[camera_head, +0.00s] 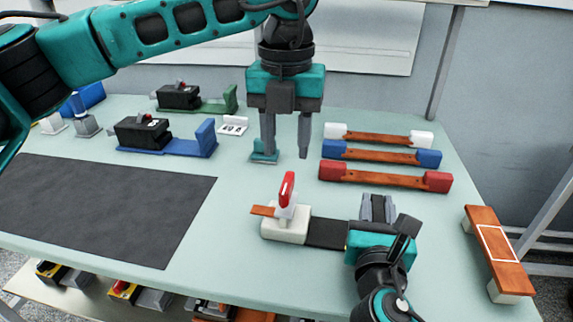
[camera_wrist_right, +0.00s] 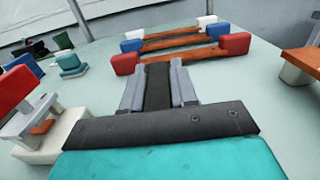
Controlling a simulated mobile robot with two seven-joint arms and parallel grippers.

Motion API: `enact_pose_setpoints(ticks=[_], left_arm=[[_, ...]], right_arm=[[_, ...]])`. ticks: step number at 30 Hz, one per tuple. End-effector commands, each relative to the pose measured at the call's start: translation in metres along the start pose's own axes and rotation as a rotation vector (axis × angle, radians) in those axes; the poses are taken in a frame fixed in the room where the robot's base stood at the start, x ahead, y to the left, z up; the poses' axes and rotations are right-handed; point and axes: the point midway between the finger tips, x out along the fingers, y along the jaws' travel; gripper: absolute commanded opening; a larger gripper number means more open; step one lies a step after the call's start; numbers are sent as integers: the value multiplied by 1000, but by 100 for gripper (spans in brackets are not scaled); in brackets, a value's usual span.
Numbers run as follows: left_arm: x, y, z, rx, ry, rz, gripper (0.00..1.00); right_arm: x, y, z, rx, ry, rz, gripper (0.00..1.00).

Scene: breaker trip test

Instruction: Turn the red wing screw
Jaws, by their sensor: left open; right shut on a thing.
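The red wing screw (camera_head: 287,188) stands upright on a white block (camera_head: 285,230) with a copper strip at its left. In the right wrist view the red wing (camera_wrist_right: 15,88) shows at the left edge, beside the gripper. My right gripper (camera_head: 378,205) is to the right of the screw, apart from it, with its fingers closed on a black piece (camera_wrist_right: 157,88). My left gripper (camera_head: 287,150) is open and points down, behind the wing screw. Its left finger is close to a small teal block (camera_head: 264,157); contact cannot be told.
Copper bars with white, blue and red (camera_head: 385,175) ends lie behind my right gripper. A copper bar on feet (camera_head: 497,250) stands at the right edge. A blue-based device (camera_head: 168,140) and a green-based device (camera_head: 200,100) stand at the back left. A dark mat (camera_head: 105,210) lies at left.

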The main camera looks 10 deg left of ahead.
Motion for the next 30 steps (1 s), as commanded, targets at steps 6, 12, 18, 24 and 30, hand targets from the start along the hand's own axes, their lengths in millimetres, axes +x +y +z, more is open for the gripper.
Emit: enact_pose_setpoints(ticks=[6,12,18,24,30], left_arm=[[-36,0,0,0,-1,0,43],[-46,0,0,0,0,0,43],[-46,0,0,0,1,0,43],[-46,0,0,0,1,0,43],[-46,0,0,0,1,0,43]], right_arm=[[0,0,-1,0,1,1,0],[0,0,-1,0,1,1,0],[0,0,-1,0,1,1,0],[0,0,-1,0,1,1,34],[0,0,0,0,1,0,53]])
